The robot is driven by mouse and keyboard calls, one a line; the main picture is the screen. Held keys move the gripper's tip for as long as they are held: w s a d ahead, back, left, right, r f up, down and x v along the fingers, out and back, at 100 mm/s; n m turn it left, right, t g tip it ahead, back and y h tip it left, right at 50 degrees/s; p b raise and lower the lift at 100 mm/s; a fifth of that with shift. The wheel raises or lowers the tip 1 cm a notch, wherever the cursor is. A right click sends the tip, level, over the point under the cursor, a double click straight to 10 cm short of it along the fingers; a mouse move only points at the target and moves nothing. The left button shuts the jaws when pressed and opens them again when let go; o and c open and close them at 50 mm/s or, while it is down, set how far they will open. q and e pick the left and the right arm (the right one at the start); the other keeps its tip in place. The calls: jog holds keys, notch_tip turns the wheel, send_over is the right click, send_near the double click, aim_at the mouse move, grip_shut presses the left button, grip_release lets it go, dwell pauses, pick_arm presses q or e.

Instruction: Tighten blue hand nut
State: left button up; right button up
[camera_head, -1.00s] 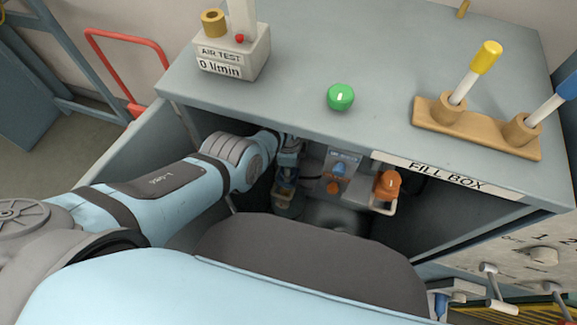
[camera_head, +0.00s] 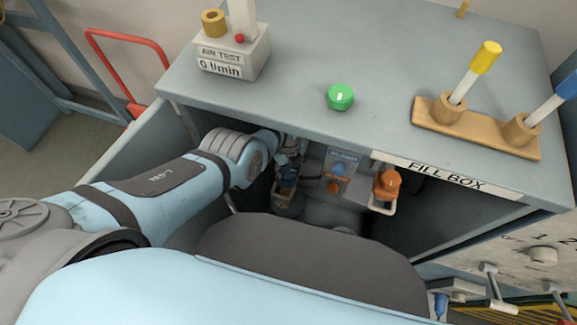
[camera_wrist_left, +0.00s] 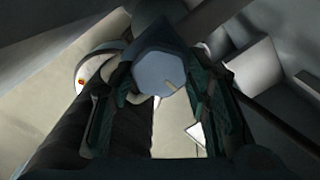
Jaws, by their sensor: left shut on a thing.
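My left gripper (camera_head: 287,172) reaches into the left part of the open fill box. In the head view the gripper and wrist hide the nut. How tight the nut sits cannot be told. My right gripper is not in view.
An orange hand nut (camera_head: 387,184) stands at the right inside the fill box (camera_head: 330,120). A small panel with a blue knob (camera_head: 339,169) and an orange knob (camera_head: 334,186) is between. A green button (camera_head: 340,97) and wooden lever stand (camera_head: 480,130) are on top.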

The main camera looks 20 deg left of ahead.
pick_arm(q)
jog(key=m, duration=0.4)
jog(key=shift+m, duration=2.6)
jog(key=o, duration=1.2)
